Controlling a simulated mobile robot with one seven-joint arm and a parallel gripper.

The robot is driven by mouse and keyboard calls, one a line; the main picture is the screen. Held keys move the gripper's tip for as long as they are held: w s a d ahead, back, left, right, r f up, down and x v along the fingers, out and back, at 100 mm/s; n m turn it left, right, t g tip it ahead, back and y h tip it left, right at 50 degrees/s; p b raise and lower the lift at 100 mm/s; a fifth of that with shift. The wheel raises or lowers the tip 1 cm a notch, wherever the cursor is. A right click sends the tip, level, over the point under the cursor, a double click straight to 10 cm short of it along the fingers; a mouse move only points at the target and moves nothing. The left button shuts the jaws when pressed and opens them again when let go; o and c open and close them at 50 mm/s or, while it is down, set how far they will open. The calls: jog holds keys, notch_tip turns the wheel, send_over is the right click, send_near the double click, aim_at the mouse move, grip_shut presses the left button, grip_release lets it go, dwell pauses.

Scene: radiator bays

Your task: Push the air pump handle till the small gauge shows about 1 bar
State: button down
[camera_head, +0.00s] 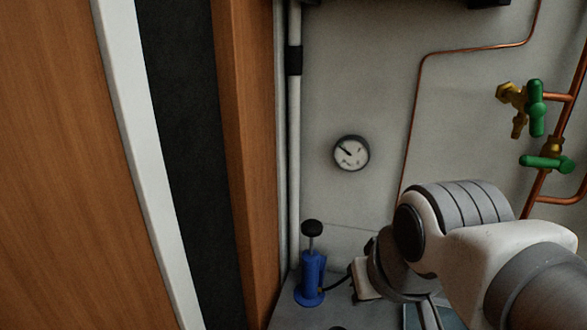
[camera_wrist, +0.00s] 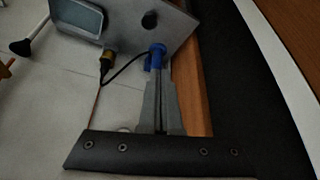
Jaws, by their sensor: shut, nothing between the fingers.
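The air pump (camera_head: 312,280) is a blue upright cylinder on a grey surface at the lower middle of the head view. Its black knob handle (camera_head: 312,228) stands raised on a thin rod. A round white gauge (camera_head: 351,153) hangs on the wall above; its needle points to the upper left, and its numbers are too small to read. My gripper (camera_wrist: 158,80) is shut and empty in the wrist view, its fingers pointing at the blue pump (camera_wrist: 157,52). The fingers hide most of the pump and its handle there. Contact cannot be told. My arm hides the fingers in the head view.
A black hose (camera_wrist: 125,68) runs from the pump to a brass fitting (camera_wrist: 106,62). A grey tray (camera_wrist: 78,17) and a black-ended plunger-like tool (camera_wrist: 22,47) lie nearby. A wooden post (camera_head: 250,150) stands close left of the pump. Copper pipes with green valves (camera_head: 537,108) are at right.

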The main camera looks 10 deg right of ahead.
jog(key=w+r+g+p, duration=0.2)
jog(key=w+r, duration=0.4)
jog(key=w, duration=0.5)
jog(key=g+p, duration=0.5)
send_over(312, 222)
notch_tip(312, 222, down, 10)
jog(key=shift+w+f, duration=0.55)
jog(key=shift+f, duration=0.1)
jog(key=f+b, duration=0.1)
jog(key=f, duration=0.1)
jog(key=f+b, duration=0.4)
jog(key=shift+s+f, duration=0.35)
jog(key=shift+s, duration=0.05)
